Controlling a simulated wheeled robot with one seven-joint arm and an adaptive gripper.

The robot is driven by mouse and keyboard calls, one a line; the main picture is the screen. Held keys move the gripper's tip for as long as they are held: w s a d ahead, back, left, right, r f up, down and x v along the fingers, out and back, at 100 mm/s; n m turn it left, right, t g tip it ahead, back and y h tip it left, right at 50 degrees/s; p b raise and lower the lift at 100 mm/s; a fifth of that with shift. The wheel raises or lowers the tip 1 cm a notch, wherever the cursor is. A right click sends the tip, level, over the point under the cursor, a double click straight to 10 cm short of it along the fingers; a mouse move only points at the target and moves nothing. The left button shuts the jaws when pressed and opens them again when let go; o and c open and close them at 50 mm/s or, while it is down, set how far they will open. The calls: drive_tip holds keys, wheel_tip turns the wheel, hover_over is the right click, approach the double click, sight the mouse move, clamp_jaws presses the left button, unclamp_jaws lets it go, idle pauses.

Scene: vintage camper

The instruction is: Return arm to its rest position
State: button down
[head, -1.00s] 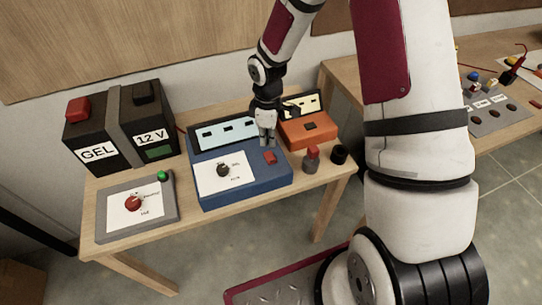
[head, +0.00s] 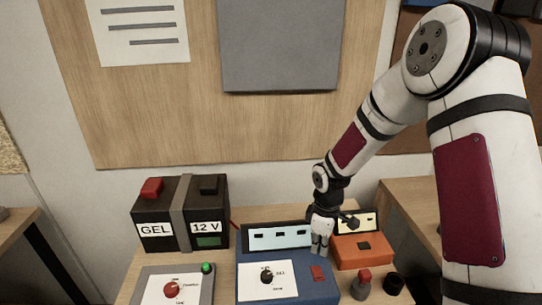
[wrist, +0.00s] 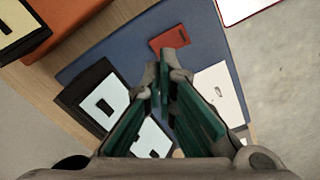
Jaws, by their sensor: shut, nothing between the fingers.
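My gripper (head: 320,243) hangs fingers down above the right part of the blue device (head: 285,287) in the head view. Its fingers are together and hold nothing. In the wrist view my gripper (wrist: 166,62) points toward the red switch (wrist: 169,39) on the blue device (wrist: 125,52), with a gap I cannot judge. My arm reaches in from the right with its elbow raised. The blue device has a display (head: 281,235), a black knob (head: 266,279) on a white panel and the red switch (head: 318,273).
An orange device (head: 357,256) stands close to the right of my gripper. A black 12 V battery (head: 157,225) and a grey switch box (head: 155,280) stand left. Small red and black posts (head: 362,284) are at right. The wall board (head: 290,130) rises behind the bench; space above the devices is open.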

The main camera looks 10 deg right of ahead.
drive_tip(key=s+d+r+m+t+h, duration=0.1)
drive_tip(key=s+r+m, duration=0.25)
drive_tip(key=r, duration=0.75)
drive_tip(key=s+d+r+m+t, duration=0.15)
drive_tip(key=s+r, duration=0.35)
drive_tip(key=r, duration=0.6)
drive_tip(key=s+a+r+m+t, duration=0.1)
drive_tip(key=s+r+m, duration=0.2)
drive_tip(key=s, duration=0.5)
drive_tip(key=s+a+r+m+t+y, duration=0.1)
drive_tip(key=s+r+m+t, duration=0.1)
drive_tip(key=s+r+m, duration=0.2)
drive_tip(key=s+r, duration=0.2)
drive_tip(key=s, duration=0.2)
drive_tip(key=shift+a+r, duration=0.3)
